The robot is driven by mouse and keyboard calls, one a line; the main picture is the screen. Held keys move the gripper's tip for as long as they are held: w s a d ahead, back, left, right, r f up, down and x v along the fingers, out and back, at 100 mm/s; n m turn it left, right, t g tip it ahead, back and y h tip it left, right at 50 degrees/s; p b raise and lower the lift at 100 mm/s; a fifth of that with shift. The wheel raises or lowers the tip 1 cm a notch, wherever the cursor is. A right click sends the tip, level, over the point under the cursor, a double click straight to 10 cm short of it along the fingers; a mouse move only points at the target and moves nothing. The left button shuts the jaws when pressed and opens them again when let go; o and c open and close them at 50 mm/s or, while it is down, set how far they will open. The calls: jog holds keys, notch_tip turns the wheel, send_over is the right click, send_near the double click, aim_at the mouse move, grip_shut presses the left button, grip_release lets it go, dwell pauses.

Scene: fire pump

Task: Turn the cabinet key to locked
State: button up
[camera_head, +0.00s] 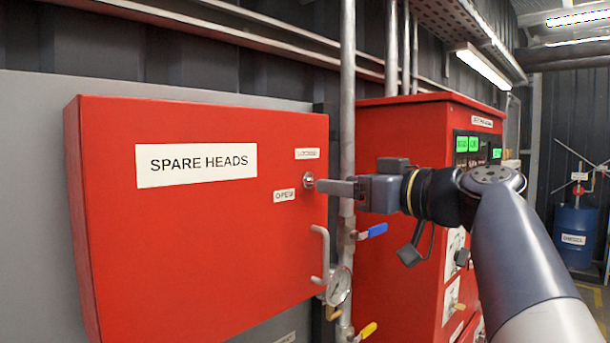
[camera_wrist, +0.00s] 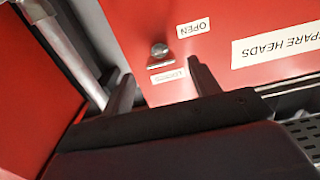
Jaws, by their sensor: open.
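The red cabinet (camera_head: 190,240) has a large SPARE HEADS label (camera_head: 196,165). Its small round silver key lock (camera_head: 308,180) is near the right edge of the door. An OPEN label (camera_head: 284,195) is to the lower left of it and a label that seems to read LOCKED (camera_head: 307,153) is above it. My gripper (camera_head: 322,186) points at the door from the right, its tips close to the lock. In the wrist view the lock (camera_wrist: 159,50) shows beyond and between the two parted, empty fingers (camera_wrist: 162,72). The key's angle is too small to tell.
A bent door handle (camera_head: 321,255) and a pressure gauge (camera_head: 339,286) are below the lock. A vertical pipe (camera_head: 347,120), a valve with a blue lever (camera_head: 373,231) and a second red cabinet (camera_head: 400,130) stand to the right. A blue drum (camera_head: 575,225) is far right.

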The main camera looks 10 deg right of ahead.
jog(key=shift+p+x, duration=0.65)
jog(key=shift+x, duration=1.45)
jog(key=shift+c, duration=0.4)
jog(key=c, duration=0.9)
